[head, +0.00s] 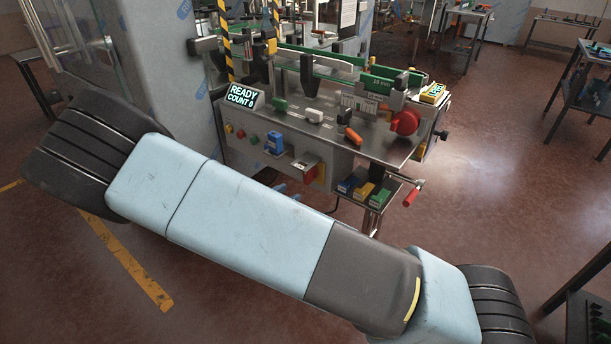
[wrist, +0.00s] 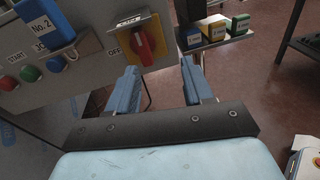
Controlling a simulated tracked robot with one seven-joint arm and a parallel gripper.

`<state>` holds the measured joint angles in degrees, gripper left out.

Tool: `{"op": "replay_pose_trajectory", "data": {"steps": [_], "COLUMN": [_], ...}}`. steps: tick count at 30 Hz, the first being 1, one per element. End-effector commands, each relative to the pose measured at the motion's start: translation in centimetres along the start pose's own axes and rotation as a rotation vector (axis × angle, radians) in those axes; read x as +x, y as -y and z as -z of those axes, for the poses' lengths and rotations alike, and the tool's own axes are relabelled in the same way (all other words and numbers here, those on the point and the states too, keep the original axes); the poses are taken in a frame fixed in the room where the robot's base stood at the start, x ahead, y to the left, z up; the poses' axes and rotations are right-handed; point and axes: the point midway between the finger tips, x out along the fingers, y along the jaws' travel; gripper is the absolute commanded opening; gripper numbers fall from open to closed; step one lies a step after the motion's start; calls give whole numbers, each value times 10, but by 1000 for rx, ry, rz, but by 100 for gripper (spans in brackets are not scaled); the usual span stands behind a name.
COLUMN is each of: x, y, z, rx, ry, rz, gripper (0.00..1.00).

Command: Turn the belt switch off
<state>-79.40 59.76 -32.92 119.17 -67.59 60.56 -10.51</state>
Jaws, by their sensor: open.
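The belt switch (wrist: 145,44) is a red rotary handle on a yellow plate, set in the grey front panel. An OFF mark (wrist: 111,52) stands at its left, and a small label plate is above it. In the head view the switch (head: 310,173) shows low on the machine front, just above my arm. My gripper (wrist: 158,68) is open and empty, with two blue fingers pointing at the panel. The switch lies just beyond the fingertips, closer to the left finger; I see no clear contact. In the head view my arm hides most of the gripper.
Left of the switch are a blue No.2 block (wrist: 44,20) and several push buttons (wrist: 32,74). At the right, a small shelf holds blue, yellow and green boxes (wrist: 214,29). A red-handled crank (head: 411,196) sticks out at the machine's right. The display (head: 243,97) reads READY, COUNT 0.

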Motion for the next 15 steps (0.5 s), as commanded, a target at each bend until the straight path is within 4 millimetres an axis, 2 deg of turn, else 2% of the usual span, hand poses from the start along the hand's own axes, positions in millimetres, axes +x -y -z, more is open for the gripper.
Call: {"op": "replay_pose_trajectory", "data": {"steps": [3, 8, 11, 15], "x": [-12, -21, -20, -7], "y": [-10, -17, -19, -21], "z": [12, 19, 19, 18], "rx": [-52, -83, -86, -85], "ry": [48, 76, 80, 81], "rz": [-71, -118, -126, -128], "gripper": [51, 51, 51, 51]}}
